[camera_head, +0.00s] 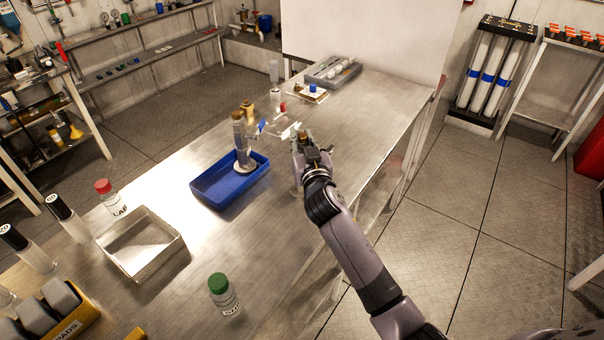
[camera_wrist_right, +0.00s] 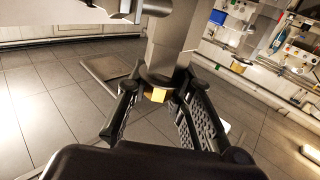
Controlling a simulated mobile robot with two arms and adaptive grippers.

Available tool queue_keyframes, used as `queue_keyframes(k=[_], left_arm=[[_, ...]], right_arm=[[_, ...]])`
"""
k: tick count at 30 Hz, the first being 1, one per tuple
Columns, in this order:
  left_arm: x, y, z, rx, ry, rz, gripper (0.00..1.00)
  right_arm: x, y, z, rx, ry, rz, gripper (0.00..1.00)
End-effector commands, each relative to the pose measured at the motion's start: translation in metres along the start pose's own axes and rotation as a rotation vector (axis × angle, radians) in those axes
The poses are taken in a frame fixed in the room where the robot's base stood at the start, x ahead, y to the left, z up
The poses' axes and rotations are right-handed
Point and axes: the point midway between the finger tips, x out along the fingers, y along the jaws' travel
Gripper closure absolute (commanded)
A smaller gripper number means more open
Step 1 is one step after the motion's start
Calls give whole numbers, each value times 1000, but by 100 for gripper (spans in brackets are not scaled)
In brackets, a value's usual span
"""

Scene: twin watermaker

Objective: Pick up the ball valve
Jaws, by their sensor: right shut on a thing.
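My right gripper (camera_head: 302,143) is above the metal bench near its right edge. It is shut on a small metal part with a brass end, which I take for the ball valve (camera_head: 302,133); the fingers hide much of it. In the right wrist view, a brass hex end (camera_wrist_right: 157,95) shows between the two black fingers of my right gripper (camera_wrist_right: 158,108). A grey metal body (camera_wrist_right: 172,45) rises beyond the brass end. I cannot tell from these views whether the part touches the bench. My left gripper is not in view.
A blue tray (camera_head: 216,196) with an upright metal fitting (camera_head: 241,141) is left of my gripper. An open metal tray (camera_head: 168,252), a green-capped bottle (camera_head: 224,296) and a red-capped bottle (camera_head: 109,197) stand nearer. A grey tray (camera_head: 345,79) is at the far end.

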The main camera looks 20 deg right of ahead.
Motion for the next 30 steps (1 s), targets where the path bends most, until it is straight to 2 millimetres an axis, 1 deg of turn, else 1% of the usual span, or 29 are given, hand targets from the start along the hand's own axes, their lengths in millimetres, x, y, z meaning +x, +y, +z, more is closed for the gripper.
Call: queue_keyframes(k=[8,9,16,20,23,26,29,30], left_arm=[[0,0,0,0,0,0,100],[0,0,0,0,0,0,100],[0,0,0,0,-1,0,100],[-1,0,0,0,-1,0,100],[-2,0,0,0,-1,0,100],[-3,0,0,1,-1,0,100],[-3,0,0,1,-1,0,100],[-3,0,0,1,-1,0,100]], right_arm=[[0,0,0,-3,0,1,100],[0,0,-4,-2,9,-1,100],[0,0,-5,-2,8,-1,100],[1,0,-11,-2,10,0,100],[1,0,-20,-2,12,0,100],[0,0,-35,-1,13,-2,100],[1,0,-55,-1,16,-1,100],[0,0,-66,0,17,-2,100]])
